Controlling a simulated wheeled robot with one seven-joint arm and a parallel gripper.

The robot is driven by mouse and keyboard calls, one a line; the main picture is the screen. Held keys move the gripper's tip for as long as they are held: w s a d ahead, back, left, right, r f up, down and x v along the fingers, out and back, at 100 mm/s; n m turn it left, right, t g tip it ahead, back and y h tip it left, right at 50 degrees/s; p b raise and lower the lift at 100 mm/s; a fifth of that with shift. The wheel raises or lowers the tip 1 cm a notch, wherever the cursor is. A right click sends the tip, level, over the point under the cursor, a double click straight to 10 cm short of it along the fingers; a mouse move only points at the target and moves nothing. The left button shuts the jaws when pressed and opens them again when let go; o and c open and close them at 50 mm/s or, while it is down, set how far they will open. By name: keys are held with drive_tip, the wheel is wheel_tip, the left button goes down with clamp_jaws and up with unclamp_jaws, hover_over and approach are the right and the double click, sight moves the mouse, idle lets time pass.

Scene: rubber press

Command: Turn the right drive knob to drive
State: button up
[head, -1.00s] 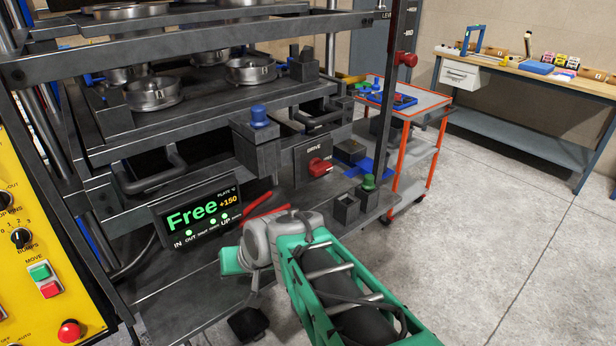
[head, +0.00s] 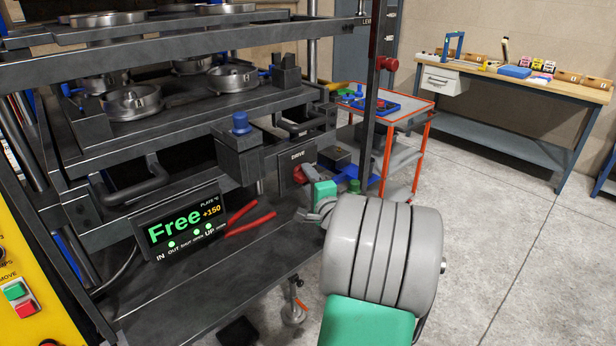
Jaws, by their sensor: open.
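The red right drive knob (head: 303,175) sits on the dark drive panel (head: 292,158) labelled DRIVE, on the front of the press. Its right part is partly covered by my wrist, and I cannot tell its exact setting. My gripper (head: 317,206) is at the end of my arm, just right of and below the knob in the picture. It is open and holds nothing that I can see. Its fingertips are largely hidden, so I cannot tell whether they touch the knob.
The display (head: 187,219) reads Free and +150. Red-handled pliers (head: 250,222) lie on the press ledge beside it. A blue knob (head: 240,124) stands on a block left of the drive panel. An orange-framed cart (head: 423,140) and a workbench (head: 520,77) stand behind; floor at right is clear.

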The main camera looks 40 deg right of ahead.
drive_tip(key=shift+w+d, duration=0.1)
drive_tip(key=shift+w, duration=0.05)
clamp_jaws()
idle(0.4)
